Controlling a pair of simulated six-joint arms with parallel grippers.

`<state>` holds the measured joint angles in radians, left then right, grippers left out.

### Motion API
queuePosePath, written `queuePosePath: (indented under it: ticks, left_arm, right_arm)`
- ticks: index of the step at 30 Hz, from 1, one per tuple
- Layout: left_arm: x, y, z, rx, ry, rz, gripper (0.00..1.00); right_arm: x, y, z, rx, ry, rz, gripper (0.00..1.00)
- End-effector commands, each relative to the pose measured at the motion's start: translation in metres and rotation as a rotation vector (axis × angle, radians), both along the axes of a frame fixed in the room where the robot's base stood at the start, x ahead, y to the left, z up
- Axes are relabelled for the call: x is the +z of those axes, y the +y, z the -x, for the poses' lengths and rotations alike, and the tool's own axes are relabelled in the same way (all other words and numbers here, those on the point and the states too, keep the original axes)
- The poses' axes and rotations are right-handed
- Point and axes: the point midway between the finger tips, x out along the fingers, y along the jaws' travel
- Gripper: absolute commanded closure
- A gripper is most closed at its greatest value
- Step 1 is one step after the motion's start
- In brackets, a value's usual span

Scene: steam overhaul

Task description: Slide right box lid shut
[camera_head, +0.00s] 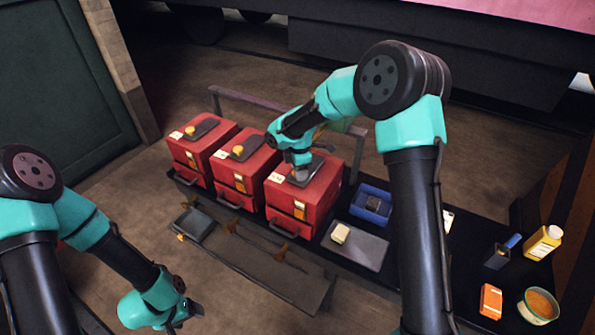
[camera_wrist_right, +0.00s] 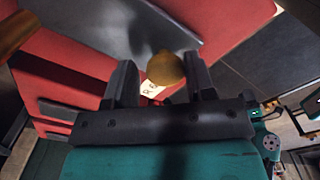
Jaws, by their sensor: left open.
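The right red box (camera_head: 318,200) is the rightmost of three on the dark bench. Its grey sliding lid (camera_head: 318,163) lies on top, partly hidden by my right gripper (camera_head: 301,174). In the right wrist view the lid (camera_wrist_right: 130,25) runs across the red top, and the brass knob (camera_wrist_right: 166,68) appears between my right gripper's two fingers (camera_wrist_right: 163,82). The fingers stand apart, with a small gap left of the knob. I cannot tell whether the lid is fully closed. My left gripper (camera_head: 188,314) is open and empty at the lower left, away from the boxes.
Two more red boxes (camera_head: 200,150) (camera_head: 243,165) with grey lids and yellow knobs stand to the left. A blue bin (camera_head: 371,205), a grey plate with a pale block (camera_head: 340,233), a yellow bottle (camera_head: 543,242) and an orange-filled bowl (camera_head: 539,305) are right. A rail runs behind.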

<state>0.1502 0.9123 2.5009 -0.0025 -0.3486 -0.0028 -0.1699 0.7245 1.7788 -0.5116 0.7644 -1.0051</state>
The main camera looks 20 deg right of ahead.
Motion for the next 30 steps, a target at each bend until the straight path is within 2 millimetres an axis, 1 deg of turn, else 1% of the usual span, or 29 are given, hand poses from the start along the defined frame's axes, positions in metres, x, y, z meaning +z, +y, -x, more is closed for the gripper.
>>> queuePosePath:
  ticks: [1, 5, 6, 13, 17, 20, 23, 30]
  left_arm:
    - [0.0, 0.0, 0.0, 0.0, 0.0, 0.0, 0.3]
    - [0.0, 0.0, 0.0, 0.0, 0.0, 0.0, 0.3]
    - [0.0, 0.0, 0.0, 0.0, 0.0, 0.0, 0.3]
    - [0.0, 0.0, 0.0, 0.0, 0.0, 0.0, 0.3]
    - [0.0, 0.0, 0.0, 0.0, 0.0, 0.0, 0.3]
    - [0.0, 0.0, 0.0, 0.0, 0.0, 0.0, 0.3]
    - [0.0, 0.0, 0.0, 0.0, 0.0, 0.0, 0.3]
    - [0.0, 0.0, 0.0, 0.0, 0.0, 0.0, 0.3]
  right_arm:
    - [0.0, 0.0, 0.0, 0.0, -0.001, 0.0, 0.48]
    - [0.0, 0.0, 0.0, 0.0, 0.001, 0.0, 0.36]
    - [0.0, 0.001, 0.001, 0.0, 0.001, 0.0, 0.35]
    - [0.0, 0.001, 0.001, 0.001, 0.002, 0.0, 0.35]
    - [0.006, 0.001, 0.001, 0.001, 0.001, 0.0, 0.35]
    - [0.017, 0.001, 0.0, 0.0, -0.001, 0.0, 0.35]
    - [0.031, 0.001, 0.001, -0.001, -0.001, -0.001, 0.35]
    - [0.077, 0.001, 0.0, -0.001, -0.002, -0.001, 0.35]
